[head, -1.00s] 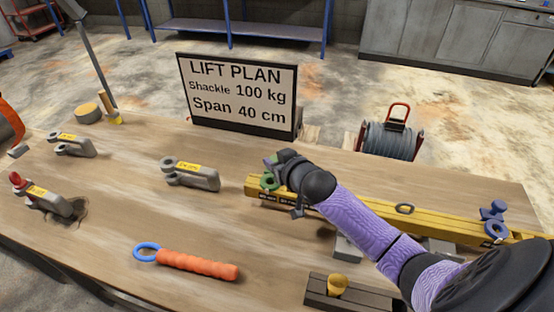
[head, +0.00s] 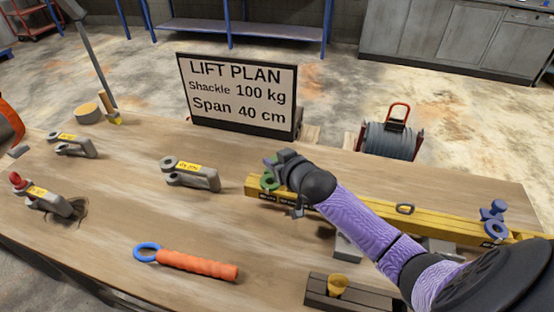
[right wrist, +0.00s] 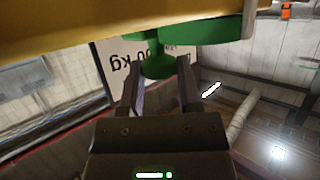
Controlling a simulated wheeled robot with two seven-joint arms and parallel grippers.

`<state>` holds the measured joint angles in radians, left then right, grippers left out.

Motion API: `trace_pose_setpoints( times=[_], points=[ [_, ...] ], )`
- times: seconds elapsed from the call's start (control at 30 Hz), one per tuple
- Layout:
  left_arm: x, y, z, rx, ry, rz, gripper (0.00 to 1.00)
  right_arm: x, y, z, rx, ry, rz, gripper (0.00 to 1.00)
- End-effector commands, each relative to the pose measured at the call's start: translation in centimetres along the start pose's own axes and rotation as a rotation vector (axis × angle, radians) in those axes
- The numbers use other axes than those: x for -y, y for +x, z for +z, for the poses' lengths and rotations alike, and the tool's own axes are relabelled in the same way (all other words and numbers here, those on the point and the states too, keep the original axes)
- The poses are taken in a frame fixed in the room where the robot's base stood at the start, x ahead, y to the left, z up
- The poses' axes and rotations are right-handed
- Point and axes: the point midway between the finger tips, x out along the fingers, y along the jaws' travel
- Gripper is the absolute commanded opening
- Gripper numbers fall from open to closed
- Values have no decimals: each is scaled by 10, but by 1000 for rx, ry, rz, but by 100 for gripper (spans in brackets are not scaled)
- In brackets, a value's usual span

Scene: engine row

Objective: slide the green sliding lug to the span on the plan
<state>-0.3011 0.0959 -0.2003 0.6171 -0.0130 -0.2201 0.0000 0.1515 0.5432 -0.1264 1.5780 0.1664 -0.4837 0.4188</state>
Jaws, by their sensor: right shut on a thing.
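The green sliding lug (head: 269,181) sits at the left end of the yellow beam (head: 345,204). My right gripper (head: 275,170) is at the lug, and my wrist hides part of it. In the right wrist view the two fingers (right wrist: 160,85) are shut on the lug's green knob (right wrist: 159,66), below the yellow beam (right wrist: 60,20). The plan board (head: 238,95) reads "LIFT PLAN, Shackle 100 kg, Span 40 cm". A blue lug (head: 495,228) stands near the beam's right end. Most of the beam's small labels are hidden or unreadable.
Grey shackles with yellow tags (head: 192,174) lie on the bench's left half; one has a red pin (head: 42,200). An orange-handled tool with a blue ring (head: 190,263) lies in front. A dark block with a yellow piece (head: 337,287) is at the front edge. A cable reel (head: 390,138) stands behind.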

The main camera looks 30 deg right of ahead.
Motion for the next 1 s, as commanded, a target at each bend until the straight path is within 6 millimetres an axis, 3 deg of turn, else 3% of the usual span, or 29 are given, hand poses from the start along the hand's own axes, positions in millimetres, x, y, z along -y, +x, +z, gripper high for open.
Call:
trace_pose_setpoints(
  times=[0.33,0.67,0.7,0.83,1.0],
  points=[
    [0,-26,-4,-8,2,-1,77,-32,-31,12,6,-1,2,0],
    [-3,-25,-4,-7,-4,4,77,-36,-33,15,2,0,1,0],
    [-3,-25,-4,-6,-4,4,77,-36,-33,15,2,0,0,49],
    [-3,-25,-4,-5,-4,4,77,-35,-33,14,1,0,0,77],
    [-3,-25,-4,-5,-4,4,77,-35,-33,14,1,0,0,78]
  ],
)
